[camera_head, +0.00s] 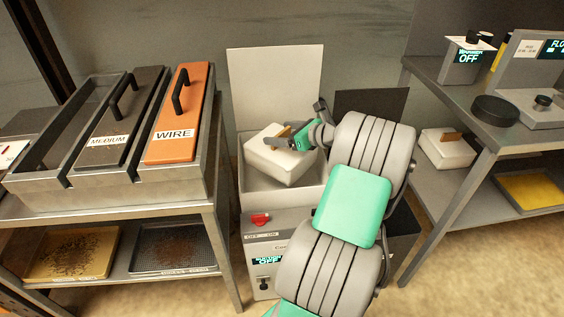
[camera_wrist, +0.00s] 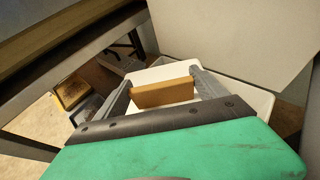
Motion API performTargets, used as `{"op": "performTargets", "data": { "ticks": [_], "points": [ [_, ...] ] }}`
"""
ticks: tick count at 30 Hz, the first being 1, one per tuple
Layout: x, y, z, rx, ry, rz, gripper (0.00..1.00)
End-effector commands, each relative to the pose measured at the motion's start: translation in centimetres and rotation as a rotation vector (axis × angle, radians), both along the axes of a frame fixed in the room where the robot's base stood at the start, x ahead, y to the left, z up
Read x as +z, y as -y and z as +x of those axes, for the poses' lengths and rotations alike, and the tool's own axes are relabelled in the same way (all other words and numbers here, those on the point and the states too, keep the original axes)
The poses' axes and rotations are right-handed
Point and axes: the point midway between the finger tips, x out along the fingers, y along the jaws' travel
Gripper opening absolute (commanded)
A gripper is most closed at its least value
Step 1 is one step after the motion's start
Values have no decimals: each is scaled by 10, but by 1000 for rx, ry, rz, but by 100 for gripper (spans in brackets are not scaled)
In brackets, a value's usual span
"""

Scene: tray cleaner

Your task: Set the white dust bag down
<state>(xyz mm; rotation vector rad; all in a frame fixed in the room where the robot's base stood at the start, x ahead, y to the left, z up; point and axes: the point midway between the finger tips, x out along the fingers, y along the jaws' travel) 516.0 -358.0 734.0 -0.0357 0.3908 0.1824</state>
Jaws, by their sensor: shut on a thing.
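The white dust bag (camera_head: 283,160) is a pale box-like bag with a tan tab on top. It sits tilted at the mouth of an open grey bin (camera_head: 246,193) whose white lid (camera_head: 275,85) stands up behind. My gripper (camera_head: 283,138) is shut on the tan tab from above right. In the wrist view the tab (camera_wrist: 163,93) lies between my fingers and the white bag (camera_wrist: 160,74) shows behind it. The bag's underside is hidden, so I cannot tell whether it touches the bin.
A left bench holds a grey holder with a MEDIUM block (camera_head: 122,120) and an orange WIRE block (camera_head: 181,118). Trays (camera_head: 72,255) lie on its lower shelf. On the right shelf stands another white bag (camera_head: 446,150) beside a yellow tray (camera_head: 535,190). A black disc (camera_head: 495,110) sits above.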

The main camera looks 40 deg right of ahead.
Motion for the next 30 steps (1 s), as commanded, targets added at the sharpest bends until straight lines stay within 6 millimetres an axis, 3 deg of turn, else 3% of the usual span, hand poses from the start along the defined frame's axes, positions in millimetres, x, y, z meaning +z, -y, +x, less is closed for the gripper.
{"op": "performTargets", "data": {
  "ticks": [3,11,18,28,29,30],
  "points": [
    [-30,0,0,0,0,2,15],
    [-55,0,0,0,1,-1,15],
    [-100,0,0,-1,0,2,15],
    [-101,0,0,0,0,0,15],
    [-102,0,0,0,0,-1,84],
    [-102,0,0,0,0,-1,87]
  ]
}}
